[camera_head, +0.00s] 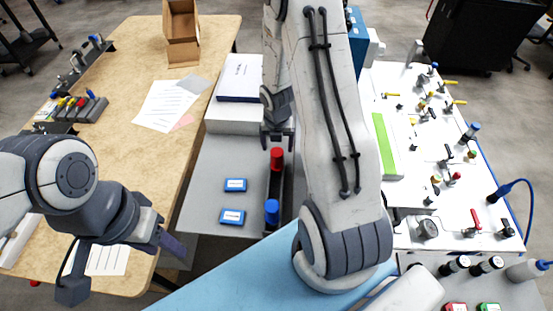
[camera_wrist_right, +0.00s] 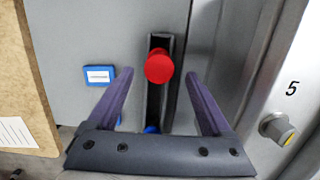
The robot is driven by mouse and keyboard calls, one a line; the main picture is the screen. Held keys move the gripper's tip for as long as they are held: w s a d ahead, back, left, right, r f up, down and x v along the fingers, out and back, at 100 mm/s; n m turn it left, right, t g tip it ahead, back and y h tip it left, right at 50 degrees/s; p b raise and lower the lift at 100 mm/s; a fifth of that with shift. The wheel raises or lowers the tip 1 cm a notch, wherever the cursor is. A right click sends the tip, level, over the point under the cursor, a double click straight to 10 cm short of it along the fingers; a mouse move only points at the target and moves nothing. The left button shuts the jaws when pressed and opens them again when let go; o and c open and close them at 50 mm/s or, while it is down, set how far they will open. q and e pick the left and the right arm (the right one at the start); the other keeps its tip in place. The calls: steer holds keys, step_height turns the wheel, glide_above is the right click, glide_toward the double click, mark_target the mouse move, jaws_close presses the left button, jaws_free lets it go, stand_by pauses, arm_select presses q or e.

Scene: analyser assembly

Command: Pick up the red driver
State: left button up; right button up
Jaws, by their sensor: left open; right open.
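The red driver (camera_head: 277,158) stands with its red handle up in a narrow black holder (camera_head: 275,188) on the grey surface. A blue driver (camera_head: 272,211) is at the near end of the same holder. My right gripper (camera_head: 278,137) is open above the red driver. In the right wrist view, the red handle top (camera_wrist_right: 159,66) shows between the two spread fingers, and nothing is gripped. My left gripper (camera_head: 168,242) is open and empty at the left, over the near edge of the wooden table; its fingers are only partly visible.
Two small blue boxes (camera_head: 234,185) lie left of the holder. A white panel (camera_head: 440,150) with several valves and fittings stands at the right. The wooden table (camera_head: 125,75) holds papers, an open carton (camera_head: 182,35) and a tool rack (camera_head: 78,108).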

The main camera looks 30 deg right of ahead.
mark_target(277, 152)
steer(key=f, duration=0.1)
steer(key=f+b, duration=0.1)
steer(key=f, duration=0.1)
steer(key=shift+w+d+f, duration=0.1)
steer(key=shift+w+f, duration=0.15)
steer(key=shift+f, duration=0.1)
steer(key=f+b, duration=0.2)
steer(key=f, duration=0.1)
steer(key=f+b, duration=0.1)
steer(key=f, duration=0.1)
steer(key=shift+w+d+f+b, duration=0.1)
steer(key=shift+w+d+b, duration=0.05)
steer(key=shift+w+b, duration=0.15)
jaws_close()
